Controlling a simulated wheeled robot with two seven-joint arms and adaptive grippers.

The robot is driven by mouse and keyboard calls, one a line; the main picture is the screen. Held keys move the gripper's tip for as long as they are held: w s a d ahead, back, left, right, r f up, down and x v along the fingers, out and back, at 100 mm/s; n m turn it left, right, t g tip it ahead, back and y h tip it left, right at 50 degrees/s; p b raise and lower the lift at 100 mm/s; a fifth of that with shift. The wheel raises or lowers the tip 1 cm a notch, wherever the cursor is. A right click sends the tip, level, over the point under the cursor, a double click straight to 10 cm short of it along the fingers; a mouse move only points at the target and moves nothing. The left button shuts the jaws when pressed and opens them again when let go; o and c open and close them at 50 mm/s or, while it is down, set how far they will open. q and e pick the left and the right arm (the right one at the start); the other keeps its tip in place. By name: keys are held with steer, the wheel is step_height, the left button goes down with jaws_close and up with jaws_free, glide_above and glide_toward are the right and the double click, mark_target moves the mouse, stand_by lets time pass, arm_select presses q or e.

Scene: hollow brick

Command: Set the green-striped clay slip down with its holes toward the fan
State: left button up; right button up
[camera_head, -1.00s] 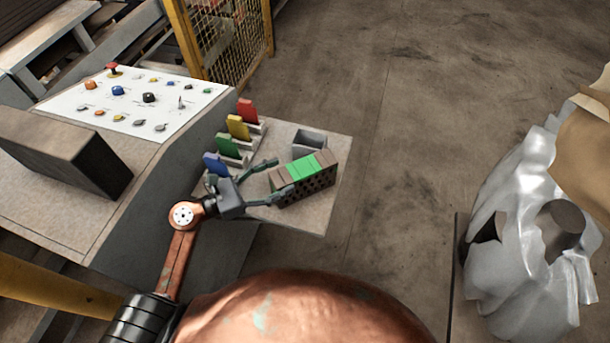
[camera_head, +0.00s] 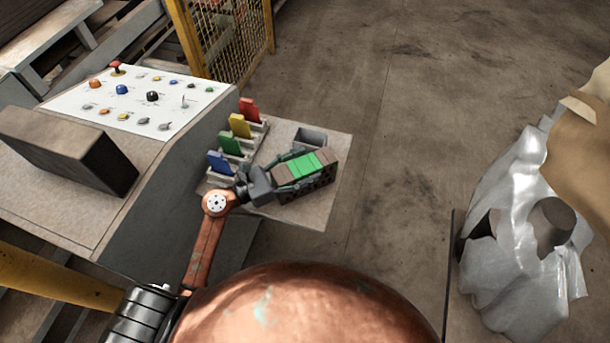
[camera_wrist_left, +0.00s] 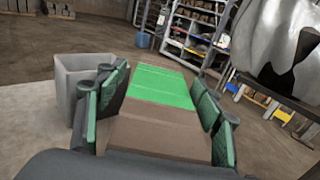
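The green-striped clay slip (camera_head: 309,163), a brown brick with a green band across its top, is on the small grey ledge (camera_head: 312,215) at the console's right. Its dark holes show on the side facing the bottom of the head view, partly covered by a finger. My left gripper (camera_head: 302,169) has a finger along each long side of it. In the left wrist view the slip (camera_wrist_left: 160,88) lies between the green pads, very close to both. Whether the pads press on it is unclear. I cannot make out a fan. My right gripper is not in view.
A grey open box (camera_head: 309,138) stands just behind the slip. Red, yellow, green and blue upright tabs (camera_head: 239,126) line the ledge's left. A control panel (camera_head: 140,100) lies further left. A silvery wrapped object (camera_head: 525,240) is at the right. The floor between is clear.

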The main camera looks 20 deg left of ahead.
arm_select(q)
steer(key=c, duration=1.1)
steer(key=shift+r, duration=0.15)
steer(key=shift+c, duration=0.6)
